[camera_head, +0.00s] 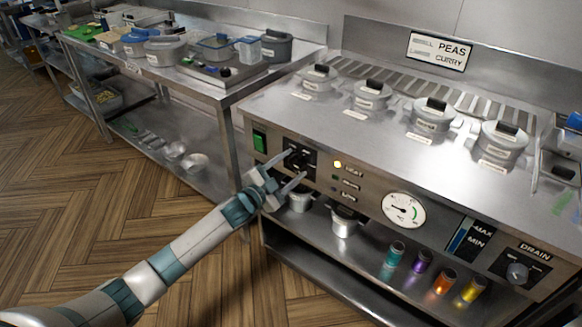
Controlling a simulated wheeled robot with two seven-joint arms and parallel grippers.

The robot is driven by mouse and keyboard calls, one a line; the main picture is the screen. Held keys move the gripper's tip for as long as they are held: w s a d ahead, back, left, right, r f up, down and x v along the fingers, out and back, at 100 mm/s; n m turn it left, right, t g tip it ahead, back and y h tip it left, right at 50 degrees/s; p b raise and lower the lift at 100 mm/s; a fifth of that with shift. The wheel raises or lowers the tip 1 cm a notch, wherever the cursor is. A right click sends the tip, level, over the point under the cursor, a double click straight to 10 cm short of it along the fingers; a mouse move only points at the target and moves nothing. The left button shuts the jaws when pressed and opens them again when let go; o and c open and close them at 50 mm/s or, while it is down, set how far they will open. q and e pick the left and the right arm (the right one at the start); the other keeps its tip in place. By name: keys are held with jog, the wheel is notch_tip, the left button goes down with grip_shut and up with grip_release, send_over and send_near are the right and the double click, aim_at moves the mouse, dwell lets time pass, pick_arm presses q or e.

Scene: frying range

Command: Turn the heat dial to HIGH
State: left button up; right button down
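The heat dial (298,159) is a black knob on a dark square plate on the front panel of the steel range (325,204). A lit yellow lamp (337,164) beside it is labelled HEAT, with two unlit lamps below. My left gripper (297,168) is at the dial, its two fingers apart, one at the upper left and one at the lower right. I cannot tell if the fingers touch the knob. The dial's markings are too small to read. My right gripper is not in view.
A green switch (260,141) is left of the dial. A round gauge (403,210), a MAX/MIN level window (468,240) and a DRAIN knob (517,273) are to the right. Lidded pots stand on top. Coloured shakers (445,281) and small pots (344,221) are on the shelf below.

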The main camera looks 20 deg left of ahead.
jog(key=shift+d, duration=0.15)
pick_arm(q)
jog(key=shift+s+a, duration=0.2)
jog(key=shift+s, duration=0.25)
jog(key=b+v, duration=0.1)
jog(key=v, duration=1.5)
jog(key=shift+s, duration=0.25)
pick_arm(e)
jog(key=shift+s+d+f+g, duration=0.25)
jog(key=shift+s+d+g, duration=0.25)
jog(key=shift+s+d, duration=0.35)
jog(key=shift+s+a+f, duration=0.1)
